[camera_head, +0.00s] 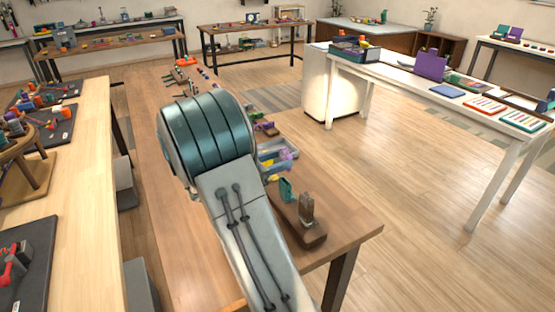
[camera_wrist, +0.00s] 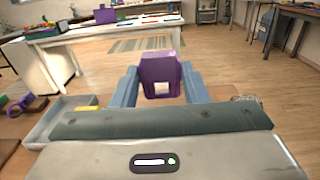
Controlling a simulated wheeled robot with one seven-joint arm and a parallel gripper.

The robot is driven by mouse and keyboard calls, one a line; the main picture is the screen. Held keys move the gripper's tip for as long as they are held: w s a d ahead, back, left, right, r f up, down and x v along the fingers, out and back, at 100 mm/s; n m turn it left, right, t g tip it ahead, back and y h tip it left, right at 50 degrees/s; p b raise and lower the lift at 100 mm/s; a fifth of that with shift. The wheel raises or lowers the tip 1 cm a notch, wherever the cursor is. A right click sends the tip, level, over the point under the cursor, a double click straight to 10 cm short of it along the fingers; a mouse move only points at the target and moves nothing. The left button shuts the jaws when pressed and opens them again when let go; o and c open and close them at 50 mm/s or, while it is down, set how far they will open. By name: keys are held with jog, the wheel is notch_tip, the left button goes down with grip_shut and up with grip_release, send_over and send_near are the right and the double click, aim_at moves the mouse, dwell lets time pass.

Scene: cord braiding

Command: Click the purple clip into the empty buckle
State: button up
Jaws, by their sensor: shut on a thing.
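The purple clip (camera_wrist: 160,68) is held between the two blue fingers of my gripper (camera_wrist: 158,84) in the wrist view. It is a blocky piece with a light square opening in its lower part. My gripper is shut on it, and the clip appears clear of the bench. In the head view my own arm hides the gripper and the held clip. A brown block (camera_head: 309,240) near the bench's front right end bears a teal upright piece (camera_head: 286,189) and a grey upright piece (camera_head: 306,207). I cannot tell which piece is the empty buckle.
A grey tray (camera_head: 272,149) with yellow and purple pieces sits on the brown bench (camera_head: 345,222), beside my arm; it also shows in the wrist view (camera_wrist: 60,115). Small parts lie farther along the bench. A white table (camera_head: 440,95) stands to the right, with open floor between.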

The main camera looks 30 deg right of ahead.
jog(key=shift+f+b, duration=1.05)
jog(key=shift+f, duration=1.25)
jog(key=shift+f, duration=0.25)
jog(key=o, duration=1.4)
jog(key=a+p, duration=0.1)
jog(key=a, duration=0.5)
jog(key=shift+w, duration=0.2)
